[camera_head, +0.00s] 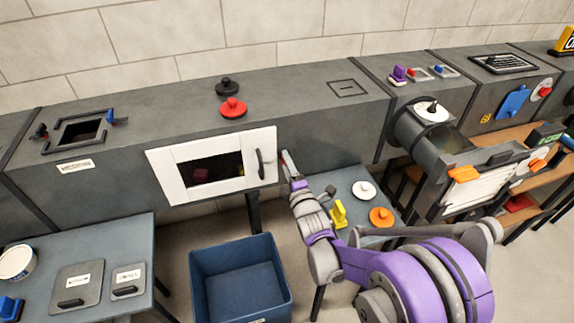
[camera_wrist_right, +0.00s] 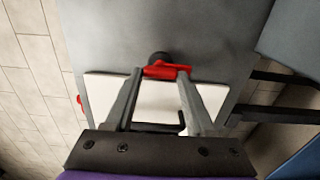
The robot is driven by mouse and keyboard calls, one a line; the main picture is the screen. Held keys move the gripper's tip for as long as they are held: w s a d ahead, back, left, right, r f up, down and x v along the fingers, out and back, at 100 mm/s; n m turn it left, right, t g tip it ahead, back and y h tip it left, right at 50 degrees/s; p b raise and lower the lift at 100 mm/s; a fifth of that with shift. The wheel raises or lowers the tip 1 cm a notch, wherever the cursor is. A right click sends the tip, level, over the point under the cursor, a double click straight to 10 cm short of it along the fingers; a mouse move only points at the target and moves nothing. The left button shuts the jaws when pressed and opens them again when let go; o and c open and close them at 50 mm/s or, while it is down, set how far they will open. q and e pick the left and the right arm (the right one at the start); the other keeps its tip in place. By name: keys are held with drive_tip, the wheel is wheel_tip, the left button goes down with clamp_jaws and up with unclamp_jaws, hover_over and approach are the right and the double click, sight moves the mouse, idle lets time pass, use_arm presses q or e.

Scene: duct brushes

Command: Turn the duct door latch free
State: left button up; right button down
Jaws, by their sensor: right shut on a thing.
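The duct door (camera_head: 165,178) is a white frame around a dark window, on the front of the grey duct. It has a black handle (camera_head: 260,164) near its right edge. My right gripper (camera_head: 288,166) is just right of the door, against the duct face. In the wrist view its two fingers (camera_wrist_right: 160,78) are closed on the red latch (camera_wrist_right: 164,70), which sits on a black knob (camera_wrist_right: 160,57) beside the white door panel (camera_wrist_right: 104,91). The latch is hidden behind the gripper in the head view. My left gripper is not in view.
A blue bin (camera_head: 240,282) stands on the floor below the door. A low table (camera_head: 345,183) with a yellow piece (camera_head: 338,213) and white and orange discs is right of my arm. Red (camera_head: 233,107) and black knobs stand on the duct top. A left table (camera_head: 120,237) holds plates.

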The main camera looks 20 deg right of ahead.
drive_tip(key=shift+c, duration=1.2)
unclamp_jaws()
drive_tip(key=shift+s, duration=0.1)
drive_tip(key=s, duration=1)
drive_tip(key=shift+s+d, duration=0.2)
drive_tip(key=shift+s, duration=0.1)
